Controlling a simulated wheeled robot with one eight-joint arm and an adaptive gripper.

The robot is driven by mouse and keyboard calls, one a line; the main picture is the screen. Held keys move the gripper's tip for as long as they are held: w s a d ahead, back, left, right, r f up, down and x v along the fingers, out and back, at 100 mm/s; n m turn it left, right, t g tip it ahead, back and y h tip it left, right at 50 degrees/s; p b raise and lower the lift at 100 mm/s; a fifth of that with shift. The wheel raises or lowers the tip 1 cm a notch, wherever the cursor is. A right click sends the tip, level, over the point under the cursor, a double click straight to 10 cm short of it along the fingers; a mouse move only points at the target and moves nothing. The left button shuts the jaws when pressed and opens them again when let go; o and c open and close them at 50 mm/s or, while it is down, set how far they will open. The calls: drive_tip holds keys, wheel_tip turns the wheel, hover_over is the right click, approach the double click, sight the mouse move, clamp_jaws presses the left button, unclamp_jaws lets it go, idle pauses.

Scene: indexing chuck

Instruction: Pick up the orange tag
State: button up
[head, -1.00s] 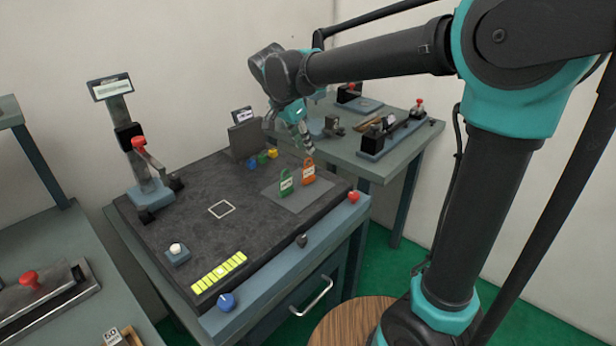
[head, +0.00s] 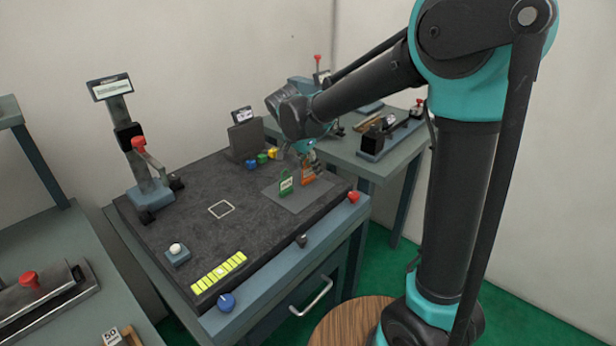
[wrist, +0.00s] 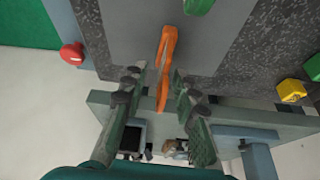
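The orange tag (head: 307,176) stands upright on a grey plate (head: 296,200) at the right side of the dark work surface. In the wrist view the orange tag (wrist: 164,62) is seen edge-on, in the gap between the two fingers. My gripper (wrist: 157,80) is open, with one finger on each side of the tag and space showing on both sides. In the head view my gripper (head: 308,160) is at the top of the tag and partly covers it.
A green tag (head: 286,184) stands close to the left of the orange one. Blue, green and yellow pieces (head: 262,158) sit behind. A red button (head: 353,197) is on the bench's right front edge. A second bench (head: 400,140) stands behind right.

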clamp_jaws()
drive_tip(key=shift+r, duration=0.1)
